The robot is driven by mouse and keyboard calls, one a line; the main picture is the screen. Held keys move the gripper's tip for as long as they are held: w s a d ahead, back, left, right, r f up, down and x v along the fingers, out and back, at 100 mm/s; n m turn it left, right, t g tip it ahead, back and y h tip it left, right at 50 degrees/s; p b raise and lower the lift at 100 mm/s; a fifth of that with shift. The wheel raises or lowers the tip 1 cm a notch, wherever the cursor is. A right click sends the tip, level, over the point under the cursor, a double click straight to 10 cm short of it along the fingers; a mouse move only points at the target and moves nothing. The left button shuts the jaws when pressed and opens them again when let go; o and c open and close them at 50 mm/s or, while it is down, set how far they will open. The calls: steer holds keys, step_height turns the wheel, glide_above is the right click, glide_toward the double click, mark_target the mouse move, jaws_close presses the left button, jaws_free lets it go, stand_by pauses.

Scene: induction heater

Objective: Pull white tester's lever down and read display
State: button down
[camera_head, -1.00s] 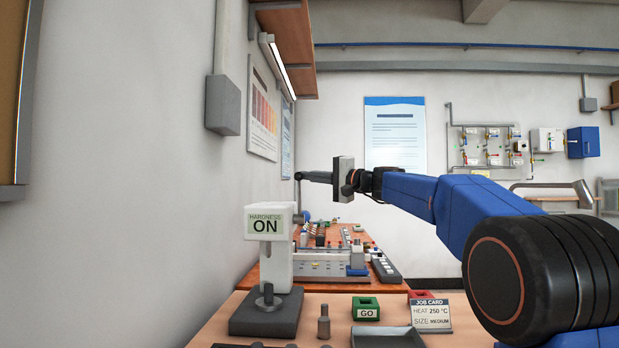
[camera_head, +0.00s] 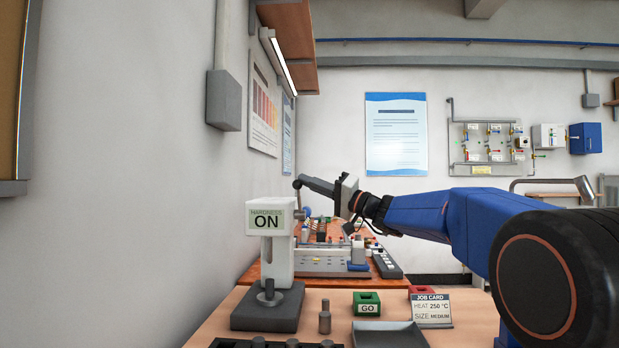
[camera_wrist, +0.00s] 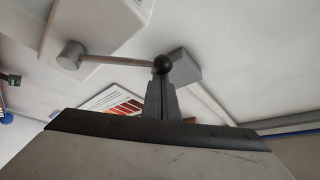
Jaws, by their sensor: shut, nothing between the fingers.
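The white tester (camera_head: 278,262) stands on a dark grey base at the left of the near bench. Its display (camera_head: 268,221) reads "HARDNESS ON". A dark upright post (camera_head: 269,291) stands on the base. The lever (camera_wrist: 115,60) shows in the wrist view as a grey rod from a round hub to a black ball knob (camera_wrist: 163,64). The knob also shows in the head view (camera_head: 297,184), above the tester's right side. My gripper (camera_head: 308,182) is shut and empty, tilted, its fingertips at the knob. The fingertips (camera_wrist: 162,88) appear at the knob in the wrist view; contact is unclear.
A wall is close on the left. Another cluttered bench lies behind.

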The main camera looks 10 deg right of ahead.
steer(key=s+a+f+n+g+y, duration=0.1)
steer(key=s+f+n+g+y, duration=0.2)
steer(key=f+n, duration=0.5)
steer(key=shift+s+a+f+n+g+y, duration=0.3)
steer(key=shift+s+n+y, duration=0.45)
steer(key=shift+n, duration=0.25)
steer(key=shift+w+d+r, duration=0.1)
